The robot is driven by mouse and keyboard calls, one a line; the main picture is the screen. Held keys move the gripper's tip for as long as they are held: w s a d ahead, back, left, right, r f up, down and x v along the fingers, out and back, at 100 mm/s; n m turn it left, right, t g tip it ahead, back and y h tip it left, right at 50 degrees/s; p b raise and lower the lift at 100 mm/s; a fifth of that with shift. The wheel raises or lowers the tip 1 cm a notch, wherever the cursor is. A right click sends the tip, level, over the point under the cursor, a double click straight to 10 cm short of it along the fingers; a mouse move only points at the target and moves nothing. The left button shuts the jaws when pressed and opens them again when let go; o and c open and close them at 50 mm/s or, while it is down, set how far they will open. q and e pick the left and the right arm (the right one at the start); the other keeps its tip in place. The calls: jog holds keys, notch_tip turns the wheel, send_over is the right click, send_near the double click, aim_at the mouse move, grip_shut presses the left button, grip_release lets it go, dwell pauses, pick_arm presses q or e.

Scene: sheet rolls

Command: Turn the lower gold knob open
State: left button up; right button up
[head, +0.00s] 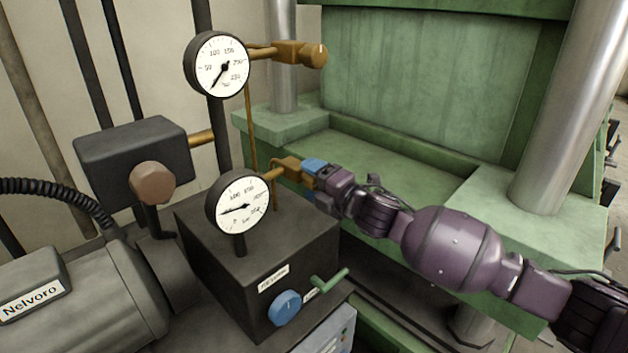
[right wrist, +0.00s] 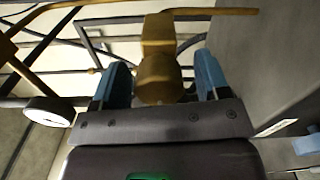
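The lower gold knob (head: 308,181) is on the gold valve fitting beside the lower gauge (head: 238,202). In the head view it is partly covered by my right gripper (head: 313,172), which reaches it from the right. In the right wrist view the gold knob (right wrist: 158,82) stands between the two blue fingertips of my right gripper (right wrist: 160,85). A gap shows on each side, so the gripper is open around the knob and does not appear to grip it. My left gripper is not in view.
An upper gauge (head: 217,65) with another gold knob (head: 313,54) is above. A dark box (head: 250,260) with a blue knob (head: 285,308) and a green lever (head: 330,281) is below. The green press (head: 400,165) stands behind my right arm. A motor (head: 75,300) is at left.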

jog(key=shift+d, duration=0.1)
jog(key=v, duration=1)
jog(key=shift+s+d+b, duration=0.15)
jog(key=shift+s+b, duration=0.1)
jog(key=shift+b, duration=0.2)
jog(key=shift+r, duration=0.1)
